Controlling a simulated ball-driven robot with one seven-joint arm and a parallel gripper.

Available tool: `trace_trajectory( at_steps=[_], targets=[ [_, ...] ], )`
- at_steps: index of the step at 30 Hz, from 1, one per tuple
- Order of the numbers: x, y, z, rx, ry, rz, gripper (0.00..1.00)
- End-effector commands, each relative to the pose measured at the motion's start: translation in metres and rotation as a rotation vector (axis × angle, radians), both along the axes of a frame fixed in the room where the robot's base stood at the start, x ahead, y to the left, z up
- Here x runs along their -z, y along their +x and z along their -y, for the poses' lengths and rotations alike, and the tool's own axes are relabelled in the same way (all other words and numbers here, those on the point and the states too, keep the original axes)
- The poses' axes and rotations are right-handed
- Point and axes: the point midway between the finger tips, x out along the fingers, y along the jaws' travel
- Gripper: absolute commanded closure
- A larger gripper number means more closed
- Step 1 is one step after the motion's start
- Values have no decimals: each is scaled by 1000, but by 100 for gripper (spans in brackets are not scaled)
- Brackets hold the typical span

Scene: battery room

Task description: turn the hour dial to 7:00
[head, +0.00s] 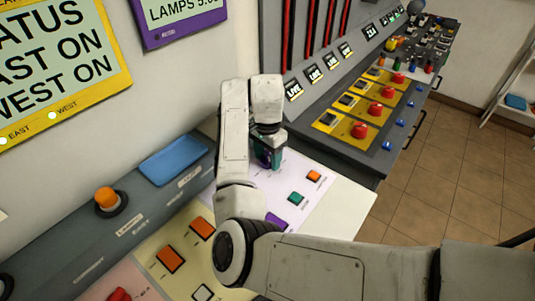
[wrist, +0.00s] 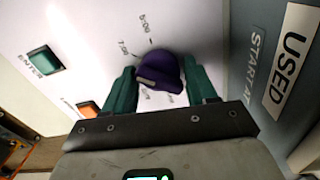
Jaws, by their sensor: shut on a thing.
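The hour dial (wrist: 163,68) is a purple round knob on a pale panel, in the middle of the wrist view. In the head view my gripper (head: 269,158) reaches down to the pale panel, and my own fingers and wrist hide the dial.
A blue tray (head: 173,161) lies on the grey ledge to the left. A grey console with red knobs (head: 359,131) stands behind.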

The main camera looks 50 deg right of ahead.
Motion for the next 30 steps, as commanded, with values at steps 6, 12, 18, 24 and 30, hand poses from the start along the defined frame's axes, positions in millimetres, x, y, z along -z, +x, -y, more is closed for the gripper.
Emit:
trace_trajectory(
  at_steps=[6,12,18,24,30],
  targets=[
    [-1,-1,1,70,-3,0,74],
    [-1,-1,1,90,-3,0,74],
    [-1,-1,1,91,-2,-1,74],
    [-1,-1,1,91,-2,-1,38],
    [-1,0,0,89,-1,0,26]
  ],
)
